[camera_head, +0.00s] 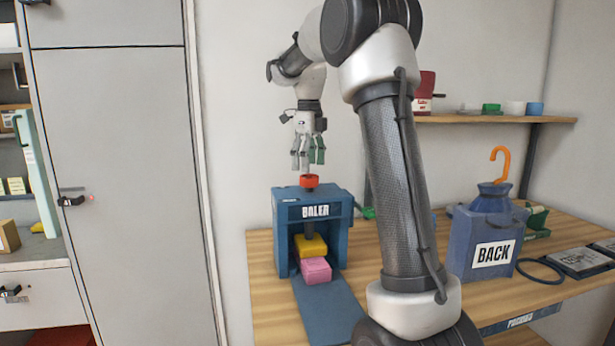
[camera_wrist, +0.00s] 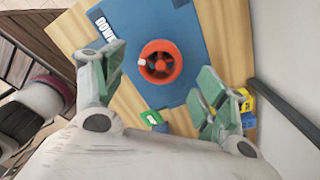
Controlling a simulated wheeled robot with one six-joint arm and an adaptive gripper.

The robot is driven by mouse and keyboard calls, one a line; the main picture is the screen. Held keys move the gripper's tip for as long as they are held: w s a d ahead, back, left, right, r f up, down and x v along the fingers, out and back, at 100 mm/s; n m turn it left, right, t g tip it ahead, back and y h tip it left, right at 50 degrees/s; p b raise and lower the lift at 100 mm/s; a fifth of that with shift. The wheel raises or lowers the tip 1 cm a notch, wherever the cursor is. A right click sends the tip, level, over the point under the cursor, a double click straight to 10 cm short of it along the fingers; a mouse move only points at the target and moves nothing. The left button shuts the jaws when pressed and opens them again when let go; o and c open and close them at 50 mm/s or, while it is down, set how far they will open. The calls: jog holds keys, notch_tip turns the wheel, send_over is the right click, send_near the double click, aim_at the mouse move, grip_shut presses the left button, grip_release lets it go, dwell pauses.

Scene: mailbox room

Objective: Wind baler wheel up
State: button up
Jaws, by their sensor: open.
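The blue baler (camera_head: 312,211) stands on the wooden table, its label facing forward. Its small red wheel (camera_head: 309,181) sits on top at the upper end of the screw. A yellow block (camera_head: 311,246) and a pink block (camera_head: 316,270) show at the baler's front opening. My gripper (camera_head: 307,166) points down just above the wheel, fingers spread. In the wrist view the round red wheel (camera_wrist: 160,62) lies beyond and between the open green-padded fingers (camera_wrist: 160,88), on the blue baler top (camera_wrist: 190,22). Whether the fingertips touch the wheel cannot be told.
A blue bag marked BACK (camera_head: 490,240) with an orange hook stands to the right, beside a black ring (camera_head: 540,271). A wall shelf (camera_head: 490,119) holds cups. A grey cabinet door (camera_head: 120,190) is at left. Bare table (camera_head: 268,300) lies left of the baler.

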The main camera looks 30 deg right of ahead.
aim_at(309, 176)
notch_tip(309, 176, down, 4)
jog(key=shift+f, duration=0.15)
jog(key=c, duration=1)
jog(key=shift+c, duration=0.2)
